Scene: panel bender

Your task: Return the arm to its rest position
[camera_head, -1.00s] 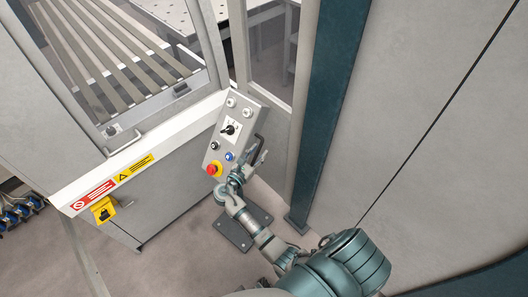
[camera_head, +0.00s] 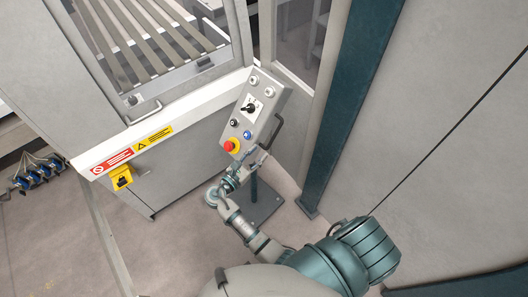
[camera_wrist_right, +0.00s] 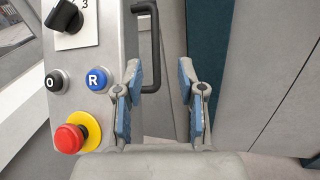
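My right gripper (camera_head: 258,157) is at the lower right end of the grey control panel (camera_head: 265,122) in the head view. In the right wrist view, the gripper (camera_wrist_right: 160,88) is open, its two blue-padded fingers apart with nothing between them. The panel's black handle (camera_wrist_right: 147,45) shows just beyond the fingers; whether the left finger touches it I cannot tell. The red emergency stop button (camera_wrist_right: 70,138) and blue R button (camera_wrist_right: 97,79) are left of the fingers. My right arm is bent, with its forearm below the panel. My left gripper is not in view.
A black rotary switch (camera_head: 251,107) is on the panel, which stands on a dark floor plate (camera_head: 262,208). The machine cabinet (camera_head: 180,170) is at left, a teal post (camera_head: 345,105) and grey wall (camera_head: 440,100) at right. Bare floor (camera_head: 180,250) lies at lower left.

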